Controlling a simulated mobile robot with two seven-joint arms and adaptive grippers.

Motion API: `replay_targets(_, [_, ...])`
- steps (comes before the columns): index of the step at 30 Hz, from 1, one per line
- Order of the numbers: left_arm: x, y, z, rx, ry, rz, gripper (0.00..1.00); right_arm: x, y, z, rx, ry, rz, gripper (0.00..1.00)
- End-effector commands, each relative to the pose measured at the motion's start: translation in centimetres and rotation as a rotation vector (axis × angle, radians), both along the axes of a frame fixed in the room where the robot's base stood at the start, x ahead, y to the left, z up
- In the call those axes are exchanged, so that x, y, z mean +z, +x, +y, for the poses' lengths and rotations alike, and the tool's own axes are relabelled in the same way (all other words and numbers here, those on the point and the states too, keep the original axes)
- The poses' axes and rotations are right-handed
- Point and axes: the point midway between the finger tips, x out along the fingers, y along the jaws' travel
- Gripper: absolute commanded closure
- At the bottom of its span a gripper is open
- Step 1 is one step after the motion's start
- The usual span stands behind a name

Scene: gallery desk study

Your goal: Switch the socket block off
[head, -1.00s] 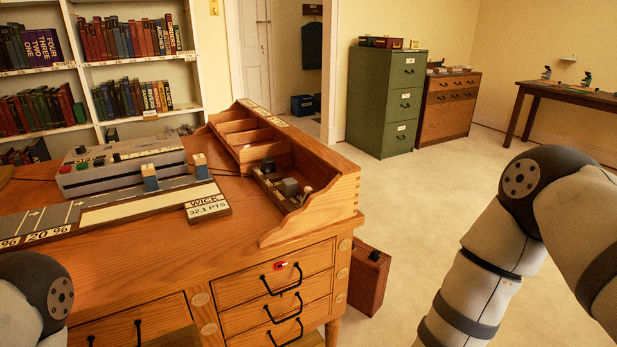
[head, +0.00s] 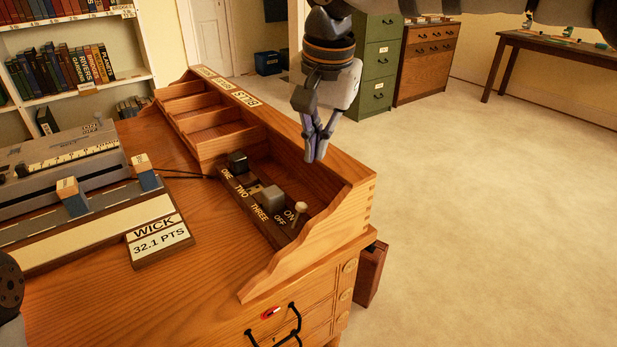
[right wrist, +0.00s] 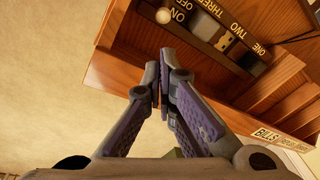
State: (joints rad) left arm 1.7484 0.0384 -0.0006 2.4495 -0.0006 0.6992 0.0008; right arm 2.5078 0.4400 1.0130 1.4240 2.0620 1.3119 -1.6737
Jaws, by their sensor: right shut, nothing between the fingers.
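The socket block (head: 237,192) is a long dark strip in the right-hand compartment of the desk's organiser, labelled ONE, TWO, THREE, OFF and ON. A black plug (head: 238,163) sits near ONE and a grey plug (head: 271,198) near THREE. The switch, a lever with a pale round knob (head: 300,208), stands at the near end by ON; its lean is hard to tell. The knob also shows in the right wrist view (right wrist: 164,15). My right gripper (head: 316,158) is shut and empty, pointing down above the organiser's right side, apart from the switch. My left gripper is out of view.
The organiser's raised right wall (head: 335,215) stands beside the block. A WICK sign (head: 160,243), a grey device (head: 60,160) and small blue-and-wood blocks (head: 145,172) occupy the desk's left. A red key tag (head: 270,312) hangs at a drawer. Open floor lies right.

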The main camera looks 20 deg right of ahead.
Motion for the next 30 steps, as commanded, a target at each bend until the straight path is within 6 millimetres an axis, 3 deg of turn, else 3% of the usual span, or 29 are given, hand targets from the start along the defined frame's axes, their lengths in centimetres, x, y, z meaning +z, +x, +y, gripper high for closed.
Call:
replay_targets(8, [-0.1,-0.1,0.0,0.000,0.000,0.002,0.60,-1.0,0.1,0.0,-0.001,-0.003,0.004,1.00])
replay_targets(21, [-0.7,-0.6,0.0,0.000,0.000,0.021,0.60,-8.9,1.6,0.1,-0.001,-0.004,0.002,1.00])
replay_targets(30, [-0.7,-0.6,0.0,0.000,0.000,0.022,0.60,-10.0,1.9,0.1,-0.001,-0.003,0.000,1.00])
